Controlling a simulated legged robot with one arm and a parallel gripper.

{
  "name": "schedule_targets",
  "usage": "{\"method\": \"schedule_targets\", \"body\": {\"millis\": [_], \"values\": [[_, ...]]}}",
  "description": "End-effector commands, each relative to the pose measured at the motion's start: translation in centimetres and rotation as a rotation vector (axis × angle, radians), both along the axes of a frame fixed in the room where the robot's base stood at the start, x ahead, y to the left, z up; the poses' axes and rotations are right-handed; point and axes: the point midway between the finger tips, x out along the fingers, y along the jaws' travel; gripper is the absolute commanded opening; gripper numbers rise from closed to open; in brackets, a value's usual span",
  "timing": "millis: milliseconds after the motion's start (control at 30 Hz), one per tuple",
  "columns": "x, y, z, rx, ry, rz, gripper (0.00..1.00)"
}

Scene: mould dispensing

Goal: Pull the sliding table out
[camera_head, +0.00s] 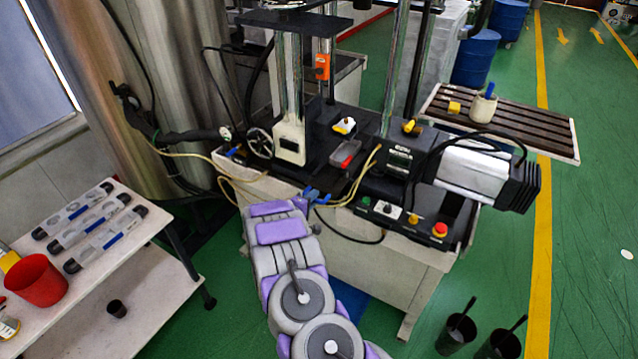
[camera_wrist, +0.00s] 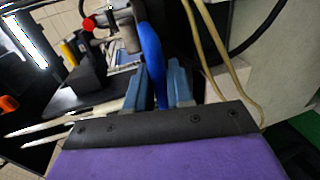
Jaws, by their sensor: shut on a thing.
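The dispensing machine (camera_head: 290,135) stands ahead of my arm on a pale base. A dark flat part, seemingly the sliding table (camera_head: 335,172), lies low at its middle; how far out it is I cannot tell. My gripper (camera_head: 311,194) is at the machine's front edge, by this part. In the wrist view, the blue-grey fingers of my gripper (camera_wrist: 158,85) are closed around a blue handle (camera_wrist: 150,50). The handle's far end and its join to the table are not clear. A small red and grey tray (camera_head: 346,155) sits above the dark part.
Yellowish hoses (camera_head: 366,172) and a black cable run close to my gripper. A control box with a red button (camera_head: 439,229) is to the right. A white cart (camera_head: 150,270) stands at the left, dark cups (camera_head: 456,334) on the floor at the lower right.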

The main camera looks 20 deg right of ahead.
Motion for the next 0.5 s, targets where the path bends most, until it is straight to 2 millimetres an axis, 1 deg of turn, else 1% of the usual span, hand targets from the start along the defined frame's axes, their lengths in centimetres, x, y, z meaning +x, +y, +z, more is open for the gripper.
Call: {"method": "schedule_targets", "body": {"millis": [33, 500], "values": [[-0.9, 1.0, -0.2, 0.004, 0.013, 0.002, 0.00], [-8.8, 11.0, -0.4, 0.000, 0.014, 0.001, 0.00]]}}
